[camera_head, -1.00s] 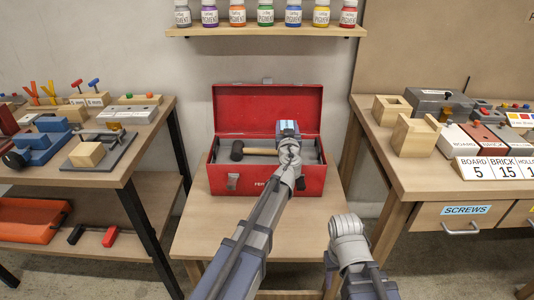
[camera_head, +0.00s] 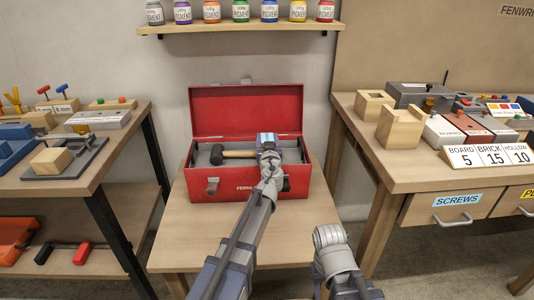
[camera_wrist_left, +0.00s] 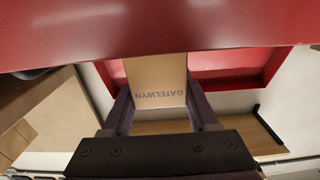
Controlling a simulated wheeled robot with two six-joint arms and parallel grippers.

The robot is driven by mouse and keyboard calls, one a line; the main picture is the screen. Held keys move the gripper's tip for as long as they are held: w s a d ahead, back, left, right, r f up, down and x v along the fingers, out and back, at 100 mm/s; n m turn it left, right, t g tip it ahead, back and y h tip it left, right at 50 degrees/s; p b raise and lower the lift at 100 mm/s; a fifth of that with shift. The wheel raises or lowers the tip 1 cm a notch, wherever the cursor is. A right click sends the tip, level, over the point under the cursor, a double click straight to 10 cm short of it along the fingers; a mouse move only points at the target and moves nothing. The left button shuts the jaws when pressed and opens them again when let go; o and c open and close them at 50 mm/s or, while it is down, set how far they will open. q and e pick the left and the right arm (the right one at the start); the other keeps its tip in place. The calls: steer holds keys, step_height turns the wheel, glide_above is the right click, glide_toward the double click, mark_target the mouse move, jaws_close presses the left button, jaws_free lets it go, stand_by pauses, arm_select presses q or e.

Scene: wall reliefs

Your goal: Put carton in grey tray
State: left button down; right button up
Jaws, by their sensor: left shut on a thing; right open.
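A tan carton (camera_wrist_left: 157,82) marked GATELWYN sits between the fingers of my left gripper (camera_wrist_left: 158,108) in the left wrist view. A grey tray (camera_head: 204,158) shows inside the toolbox, partly covered by my gripper. I cannot tell whether the carton touches the tray. My right gripper (camera_head: 330,238) is low in front of the stand, away from the toolbox; its fingers do not show clearly.
A black-headed hammer (camera_head: 232,154) with a wooden handle lies in the toolbox's left part. The raised lid (camera_head: 245,108) stands behind. The toolbox rests on a small wooden stand (camera_head: 185,240). Cluttered benches stand left (camera_head: 110,160) and right (camera_head: 400,172).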

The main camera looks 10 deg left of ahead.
arm_select(q)
steer(key=shift+f+b, duration=1.95)
steer(key=shift+r, duration=0.15)
steer(key=c, duration=0.6)
jaws_free()
steer(key=shift+f, duration=0.25)
steer(key=o, duration=0.4)
steer(key=shift+r, duration=0.1)
steer(key=shift+o, duration=0.2)
steer(key=shift+r, duration=0.25)
steer(key=v, duration=1.2)
